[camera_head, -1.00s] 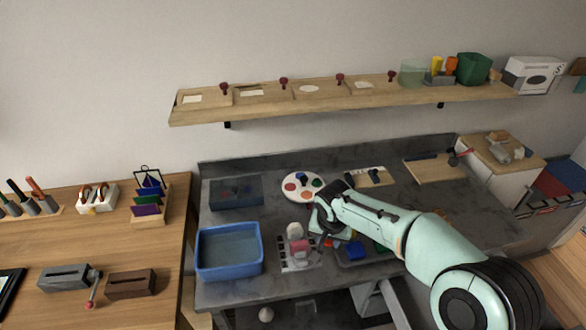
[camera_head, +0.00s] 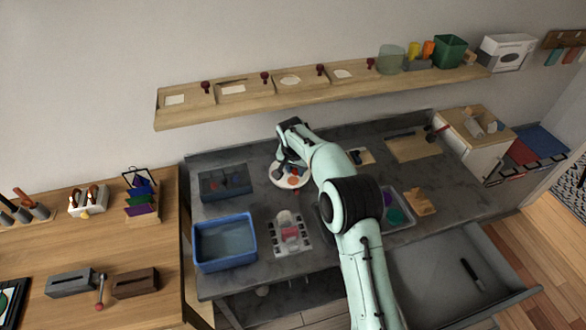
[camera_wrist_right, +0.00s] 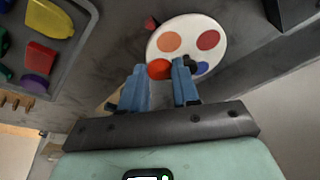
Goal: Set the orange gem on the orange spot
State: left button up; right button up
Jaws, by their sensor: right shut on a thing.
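My right gripper (camera_wrist_right: 160,78) is shut on a bright orange-red gem (camera_wrist_right: 159,69), which shows between the blue fingertips in the wrist view. The gem appears over the near edge of a round white palette (camera_wrist_right: 189,25); whether it touches the palette I cannot tell. The duller orange spot (camera_wrist_right: 170,42) on the palette lies just beyond the gem and looks bare. In the head view the gripper (camera_head: 281,163) is at the palette (camera_head: 276,179) and hides part of it; the gem cannot be made out there. My left gripper is not in view.
The palette also has a red spot (camera_wrist_right: 208,40) and a blue spot (camera_wrist_right: 202,68), with a dark piece (camera_wrist_right: 190,61) beside the blue. A tray (camera_wrist_right: 65,77) of coloured pieces lies left in the wrist view. A blue bin (camera_head: 225,265) stands left of a grey rack (camera_head: 288,245).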

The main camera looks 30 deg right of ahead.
aim_at(293, 180)
jog(key=w, duration=0.1)
jog(key=w+f, duration=0.2)
jog(key=shift+w+d+p, duration=0.15)
jog(key=shift+d+p, duration=0.15)
jog(key=shift+f, duration=0.25)
jog(key=shift+s+f, duration=0.1)
jog(key=shift+s, duration=0.3)
notch_tip(293, 180, down, 4)
jog(key=shift+r, duration=0.1)
jog(key=shift+w+f, duration=0.2)
jog(key=shift+w, duration=0.15)
grip_shut()
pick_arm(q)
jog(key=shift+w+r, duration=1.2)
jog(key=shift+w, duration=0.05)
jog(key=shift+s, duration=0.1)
pick_arm(e)
jog(key=shift+s+f, duration=0.1)
jog(key=shift+f, duration=0.1)
jog(key=o, duration=1)
grip_release()
